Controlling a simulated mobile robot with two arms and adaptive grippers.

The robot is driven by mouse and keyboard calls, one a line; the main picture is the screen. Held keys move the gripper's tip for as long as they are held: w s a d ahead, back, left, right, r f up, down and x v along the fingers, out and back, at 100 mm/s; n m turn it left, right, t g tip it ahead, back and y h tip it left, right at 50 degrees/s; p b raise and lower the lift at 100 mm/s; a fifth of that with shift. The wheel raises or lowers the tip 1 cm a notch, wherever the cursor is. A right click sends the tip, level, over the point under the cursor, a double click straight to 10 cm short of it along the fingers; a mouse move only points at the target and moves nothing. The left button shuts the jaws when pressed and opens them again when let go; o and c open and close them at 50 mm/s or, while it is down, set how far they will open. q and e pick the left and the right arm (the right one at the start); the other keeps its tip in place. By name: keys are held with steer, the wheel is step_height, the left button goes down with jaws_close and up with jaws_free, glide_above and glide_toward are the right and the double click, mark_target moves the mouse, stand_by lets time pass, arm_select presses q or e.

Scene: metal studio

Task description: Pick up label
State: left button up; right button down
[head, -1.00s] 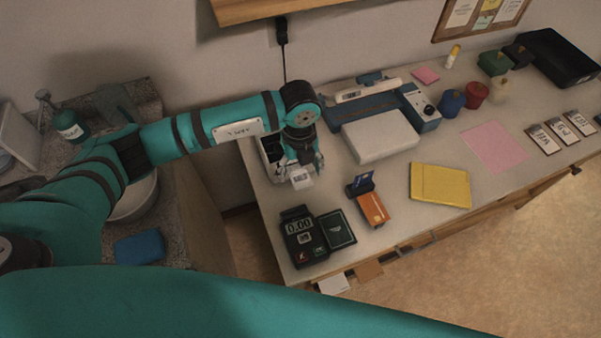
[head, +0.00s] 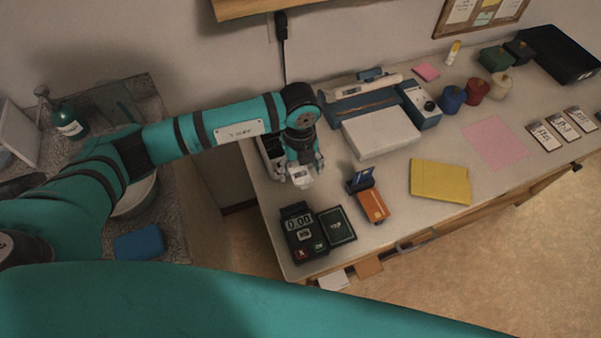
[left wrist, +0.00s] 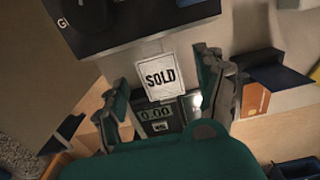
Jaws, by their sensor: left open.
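The label, a white card reading SOLD (left wrist: 160,77), sticks out from the front edge of a black device (left wrist: 130,22) in the left wrist view. In the head view the label (head: 300,177) shows as a small white patch below my left gripper (head: 303,170). My left gripper (left wrist: 165,98) is open, one finger on each side of the label, with visible gaps between. The device (head: 268,150) is partly hidden behind the gripper in the head view. My right gripper is not in view.
A black payment terminal (head: 299,232) stands at the counter's front left corner, beside a dark green booklet (head: 336,226).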

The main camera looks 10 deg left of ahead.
arm_select(q)
steer(key=shift+c, duration=0.4)
steer(key=c, duration=0.7)
steer(key=shift+r, duration=0.1)
